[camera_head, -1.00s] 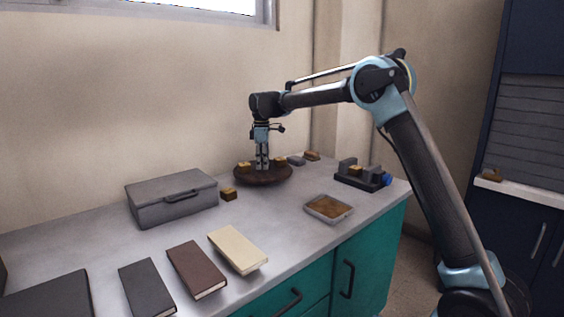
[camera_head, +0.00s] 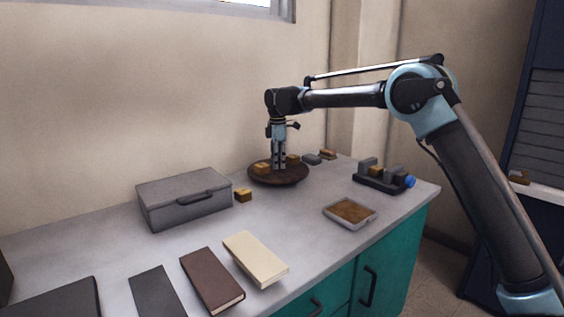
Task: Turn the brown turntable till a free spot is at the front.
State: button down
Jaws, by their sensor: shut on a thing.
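The brown turntable (camera_head: 264,178) is a low, round dark disc at the back of the grey worktop. The front part of the disc, facing the camera, looks bare. My gripper (camera_head: 279,166) points straight down over the disc's middle, between the two blocks, with its fingers close together. It is shut on a part at the turntable's middle, which the fingers hide. The far side of the disc is partly hidden.
A grey lidded box (camera_head: 185,199) and a small brass block (camera_head: 243,195) stand left of the turntable. A dark holder with blocks (camera_head: 380,181) and a shallow tray (camera_head: 350,212) are at right. Several books, including a cream one (camera_head: 255,259), lie in front.

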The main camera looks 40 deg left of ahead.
jog(key=shift+w+r, duration=0.1)
jog(key=shift+w, duration=0.45)
jog(key=c, duration=1.2)
grip_release()
jog(key=shift+d, duration=0.1)
jog(key=shift+c, duration=0.2)
jog(key=shift+s, duration=0.25)
jog(key=shift+r, duration=0.6)
notch_tip(320, 180, up, 11)
jog(key=shift+f, duration=0.2)
